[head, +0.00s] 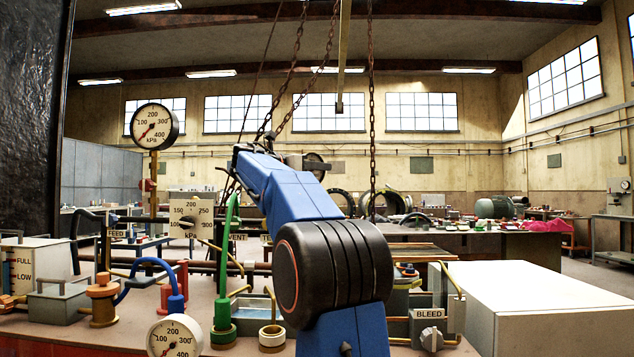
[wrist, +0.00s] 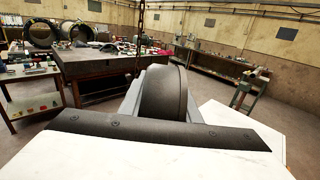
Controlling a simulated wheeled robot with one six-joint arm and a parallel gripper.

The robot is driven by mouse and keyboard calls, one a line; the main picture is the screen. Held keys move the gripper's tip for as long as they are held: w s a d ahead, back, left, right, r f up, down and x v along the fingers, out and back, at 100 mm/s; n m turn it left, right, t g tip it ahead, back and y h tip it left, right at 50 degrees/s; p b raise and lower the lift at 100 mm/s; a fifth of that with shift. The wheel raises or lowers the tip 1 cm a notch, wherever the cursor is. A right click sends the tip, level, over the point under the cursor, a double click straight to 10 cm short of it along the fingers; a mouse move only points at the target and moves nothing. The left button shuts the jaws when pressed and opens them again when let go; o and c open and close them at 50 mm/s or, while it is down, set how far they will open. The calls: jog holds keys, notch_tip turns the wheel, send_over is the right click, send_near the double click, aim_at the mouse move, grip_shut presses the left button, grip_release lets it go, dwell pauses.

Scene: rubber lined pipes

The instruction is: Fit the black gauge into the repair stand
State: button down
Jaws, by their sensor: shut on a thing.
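My gripper (head: 326,167) is past the far end of my blue arm in the head view, raised above the bench and partly hidden by the arm. It is shut on the black gauge (head: 313,160), a dark round body largely covered there. In the wrist view the gauge (wrist: 165,95) stands on edge as a black disc between the grey fingers of my gripper (wrist: 160,82). Its dial does not face the wrist camera. I cannot single out the repair stand with certainty in either view.
A white-faced gauge (head: 154,127) stands on a post at left; another (head: 175,338) is low in front. Pipes, valves and hoses crowd the left bench. A large white box (head: 540,305) fills the right. Chains (head: 371,110) hang near my arm. A dark workbench (wrist: 95,62) lies beyond.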

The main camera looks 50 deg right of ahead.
aim_at(317, 178)
jog(key=shift+f, duration=1.85)
jog(key=c, duration=1.3)
grip_release()
jog(key=shift+f, duration=0.1)
jog(key=shift+c, duration=0.2)
jog(key=shift+a, duration=0.25)
jog(key=a, duration=1.1)
jog(key=shift+w+a, duration=0.25)
jog(key=shift+w, duration=0.2)
jog(key=shift+s+a, duration=0.1)
